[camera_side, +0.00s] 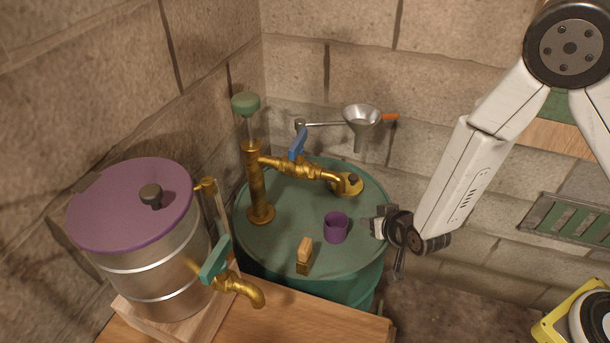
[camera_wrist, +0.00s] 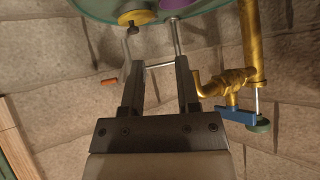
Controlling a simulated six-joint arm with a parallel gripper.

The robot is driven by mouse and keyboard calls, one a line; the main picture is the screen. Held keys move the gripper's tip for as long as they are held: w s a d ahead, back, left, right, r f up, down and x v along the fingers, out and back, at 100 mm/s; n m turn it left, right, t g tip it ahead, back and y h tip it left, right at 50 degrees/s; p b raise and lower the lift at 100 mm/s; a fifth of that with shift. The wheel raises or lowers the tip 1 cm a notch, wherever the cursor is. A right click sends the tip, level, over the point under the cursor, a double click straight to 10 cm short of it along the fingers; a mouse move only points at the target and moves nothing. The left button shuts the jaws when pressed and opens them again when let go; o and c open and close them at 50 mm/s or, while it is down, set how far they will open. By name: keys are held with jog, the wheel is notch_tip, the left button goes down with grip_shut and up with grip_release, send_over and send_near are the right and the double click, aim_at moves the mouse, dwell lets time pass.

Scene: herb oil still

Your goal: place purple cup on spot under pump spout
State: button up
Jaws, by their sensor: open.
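The purple cup (camera_side: 336,228) stands upright on the green drum top, and part of it shows at the top edge of the wrist view (camera_wrist: 172,4). The brass pump (camera_side: 256,185) stands at the drum's left side, its spout (camera_side: 330,176) curving down at the right. A yellow round spot (camera_side: 353,188) lies by the spout's end, behind the cup; it also shows in the wrist view (camera_wrist: 133,17). A small dark piece is on or over this spot. My gripper (camera_side: 372,225) is open and empty, just right of the cup and apart from it; its fingers show in the wrist view (camera_wrist: 158,70).
A wooden block with a brass-coloured base (camera_side: 304,254) stands at the drum's front. A metal funnel (camera_side: 362,118) on an arm hangs behind the pump. A steel still with purple lid (camera_side: 135,203) and brass tap (camera_side: 245,288) stands left. The drum top (camera_side: 290,225) is clear left of the cup.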

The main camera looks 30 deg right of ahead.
jog(key=s+d+r+n+g, duration=0.2)
jog(key=s+d+r+g, duration=0.5)
jog(key=s+d+r, duration=0.5)
jog(key=shift+d+y, duration=0.15)
jog(key=shift+y, duration=0.15)
dwell(0.3)
